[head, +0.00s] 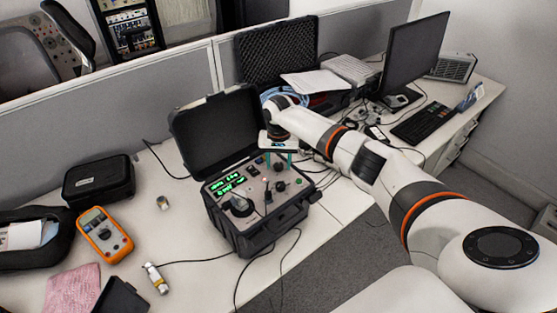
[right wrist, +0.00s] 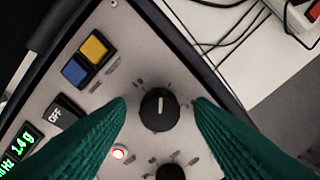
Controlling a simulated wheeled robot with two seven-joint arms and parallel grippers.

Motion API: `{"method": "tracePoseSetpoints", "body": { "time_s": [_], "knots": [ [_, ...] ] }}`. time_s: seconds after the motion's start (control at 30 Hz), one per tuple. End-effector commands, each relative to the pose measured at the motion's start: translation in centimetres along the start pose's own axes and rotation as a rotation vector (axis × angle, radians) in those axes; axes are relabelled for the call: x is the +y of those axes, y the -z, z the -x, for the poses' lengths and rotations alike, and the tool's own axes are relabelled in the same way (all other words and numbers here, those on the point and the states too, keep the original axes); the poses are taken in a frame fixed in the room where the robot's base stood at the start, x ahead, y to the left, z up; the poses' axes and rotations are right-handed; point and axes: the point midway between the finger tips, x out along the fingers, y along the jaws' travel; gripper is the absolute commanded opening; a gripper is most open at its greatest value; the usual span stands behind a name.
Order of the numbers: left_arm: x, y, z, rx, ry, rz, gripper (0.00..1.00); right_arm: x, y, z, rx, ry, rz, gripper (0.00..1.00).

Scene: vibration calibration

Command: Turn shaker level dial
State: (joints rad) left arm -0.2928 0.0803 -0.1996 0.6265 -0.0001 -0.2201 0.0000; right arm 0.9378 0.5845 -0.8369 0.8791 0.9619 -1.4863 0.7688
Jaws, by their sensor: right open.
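The shaker is an open black case (head: 260,232) on the desk, with a grey control panel and green displays. In the right wrist view, a black dial (right wrist: 158,110) with a white pointer line sits on the panel (right wrist: 140,60). The pointer line points roughly up in the picture. My right gripper (head: 278,158) is over the panel, its fingers pointing down. In the right wrist view its green fingers (right wrist: 159,106) are open, one on each side of the dial, with visible gaps. A second black knob (right wrist: 170,172) is partly cut off below. My left gripper is not in view.
Yellow (right wrist: 94,48) and blue (right wrist: 75,71) buttons, an OFF switch (right wrist: 62,112) and a red-lit button (right wrist: 119,153) lie near the dial. The raised lid (head: 220,130) stands behind. An orange multimeter (head: 104,234) and cables lie to the left.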

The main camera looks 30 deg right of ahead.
Motion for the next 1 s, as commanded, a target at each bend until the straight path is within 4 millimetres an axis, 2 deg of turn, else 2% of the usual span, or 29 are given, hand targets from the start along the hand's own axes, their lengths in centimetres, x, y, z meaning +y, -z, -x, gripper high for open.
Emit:
{"method": "tracePoseSetpoints", "body": {
  "time_s": [0.27,0.57,0.83,1.0],
  "knots": [
    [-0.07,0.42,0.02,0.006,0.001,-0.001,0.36,0.02,0.01,-0.22,0.0,0.0,0.0,0.48],
    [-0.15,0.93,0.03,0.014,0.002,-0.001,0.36,0.01,-0.01,-0.17,-0.001,0.0,0.0,0.04],
    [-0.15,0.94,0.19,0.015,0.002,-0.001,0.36,0.02,-0.01,-0.11,0.0,-0.001,0.029,0.04],
    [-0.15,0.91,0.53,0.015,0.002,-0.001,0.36,0.0,-0.03,-0.04,0.0,-0.001,0.105,0.04]
  ]
}}
